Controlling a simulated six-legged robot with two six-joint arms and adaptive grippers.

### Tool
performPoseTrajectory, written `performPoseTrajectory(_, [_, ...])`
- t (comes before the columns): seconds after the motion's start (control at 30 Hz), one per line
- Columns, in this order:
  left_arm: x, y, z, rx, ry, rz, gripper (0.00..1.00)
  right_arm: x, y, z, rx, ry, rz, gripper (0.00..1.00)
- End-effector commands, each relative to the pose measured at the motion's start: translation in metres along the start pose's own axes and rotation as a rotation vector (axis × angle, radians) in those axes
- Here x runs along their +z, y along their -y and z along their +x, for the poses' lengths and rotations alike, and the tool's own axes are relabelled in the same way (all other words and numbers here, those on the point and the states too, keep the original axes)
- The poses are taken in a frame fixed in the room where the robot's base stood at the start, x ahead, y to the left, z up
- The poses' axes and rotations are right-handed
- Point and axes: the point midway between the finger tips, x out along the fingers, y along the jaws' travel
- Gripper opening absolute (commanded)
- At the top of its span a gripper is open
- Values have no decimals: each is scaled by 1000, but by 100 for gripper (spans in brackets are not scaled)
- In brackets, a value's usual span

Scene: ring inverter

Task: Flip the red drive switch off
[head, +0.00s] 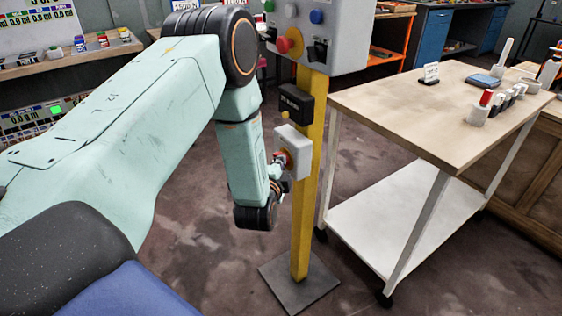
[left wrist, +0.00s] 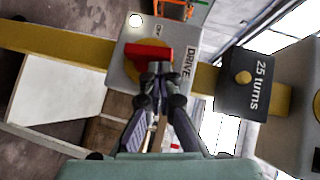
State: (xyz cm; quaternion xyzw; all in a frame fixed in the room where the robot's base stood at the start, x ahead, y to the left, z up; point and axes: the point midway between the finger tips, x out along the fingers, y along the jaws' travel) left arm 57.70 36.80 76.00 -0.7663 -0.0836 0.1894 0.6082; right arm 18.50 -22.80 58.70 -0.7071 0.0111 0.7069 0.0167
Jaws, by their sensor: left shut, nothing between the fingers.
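The red drive switch (left wrist: 149,54) is a red bar handle on a grey box (left wrist: 128,74) marked DRIVE, seen sideways in the left wrist view. In the head view the grey box (head: 296,146) sits low on a yellow post, and a bit of the red handle shows at its left face. My left gripper (left wrist: 158,68) is shut with nothing between its fingers. Its tips are right at the red handle and seem to touch it, overlapping its lower edge. In the head view the left gripper (head: 279,166) is small and partly hidden by my wrist. My right gripper is not in view.
A control panel (head: 345,40) with a red knob is above. A wooden-topped cart (head: 400,105) stands to the right. Shelves (head: 70,60) are at the left.

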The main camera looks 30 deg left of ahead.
Motion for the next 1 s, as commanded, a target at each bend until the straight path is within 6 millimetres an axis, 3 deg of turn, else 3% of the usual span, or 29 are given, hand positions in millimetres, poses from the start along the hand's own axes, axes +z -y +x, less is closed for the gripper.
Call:
performPoseTrajectory(0.6, [8, 21, 7, 304, 5, -309, 0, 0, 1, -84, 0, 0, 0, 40])
performPoseTrajectory(0.8, [13, 24, 12, 431, 5, -437, 0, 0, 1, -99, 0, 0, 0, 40])
performPoseTrajectory(1.0, [17, 24, 16, 537, 3, -543, 0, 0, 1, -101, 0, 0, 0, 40])
